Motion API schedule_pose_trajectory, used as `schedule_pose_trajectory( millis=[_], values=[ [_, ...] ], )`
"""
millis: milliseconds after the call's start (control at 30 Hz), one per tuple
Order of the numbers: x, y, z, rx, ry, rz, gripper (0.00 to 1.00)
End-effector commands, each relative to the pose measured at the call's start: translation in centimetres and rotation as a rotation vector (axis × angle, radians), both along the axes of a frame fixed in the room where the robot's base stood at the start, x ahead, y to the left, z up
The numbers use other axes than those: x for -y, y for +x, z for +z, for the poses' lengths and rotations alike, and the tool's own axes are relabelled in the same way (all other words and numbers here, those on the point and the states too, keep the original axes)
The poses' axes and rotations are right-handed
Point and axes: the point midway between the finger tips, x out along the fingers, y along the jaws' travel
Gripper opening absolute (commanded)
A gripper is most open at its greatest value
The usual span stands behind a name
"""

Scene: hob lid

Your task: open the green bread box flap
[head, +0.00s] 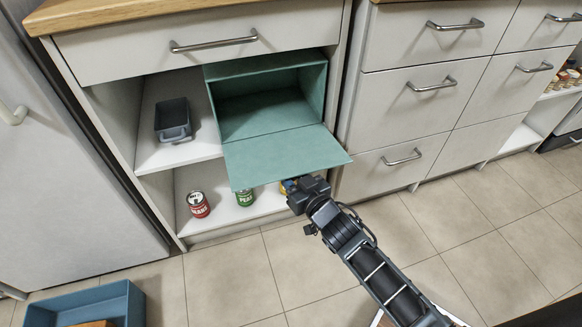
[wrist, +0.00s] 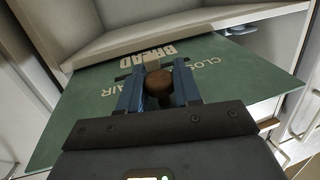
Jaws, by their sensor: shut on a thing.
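The green bread box (head: 268,72) sits on the upper shelf of the open cupboard, and its inside shows and looks empty. Its flap (head: 280,155) is folded down and out, about level, over the lower shelf. In the wrist view the flap's outer face (wrist: 85,105) carries the word BREAD and smaller lettering. A round brown knob (wrist: 158,83) stands on that face. My gripper (head: 291,186) is under the flap's front edge, its fingertips partly hidden there. In the wrist view my gripper (wrist: 157,75) is shut on the knob, with a blue finger on each side.
A grey bin (head: 172,120) stands left of the box. A red can (head: 198,204) and a green can (head: 244,197) stand on the lower shelf below the flap. Closed drawers (head: 420,100) are to the right. A blue crate (head: 118,300) is on the floor at lower left.

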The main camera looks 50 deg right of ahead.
Motion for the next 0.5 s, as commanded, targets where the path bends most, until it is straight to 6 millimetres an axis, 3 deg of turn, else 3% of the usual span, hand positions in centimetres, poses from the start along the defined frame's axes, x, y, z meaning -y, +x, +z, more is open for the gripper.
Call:
schedule_pose_trajectory(
  millis=[33, 500],
  values=[
    [0.0, 0.1, 1.0, -0.01, 0.005, 0.0, 0.0],
    [0.2, 0.3, 3.2, -0.071, 0.047, 0.0, 0.0]
  ],
)
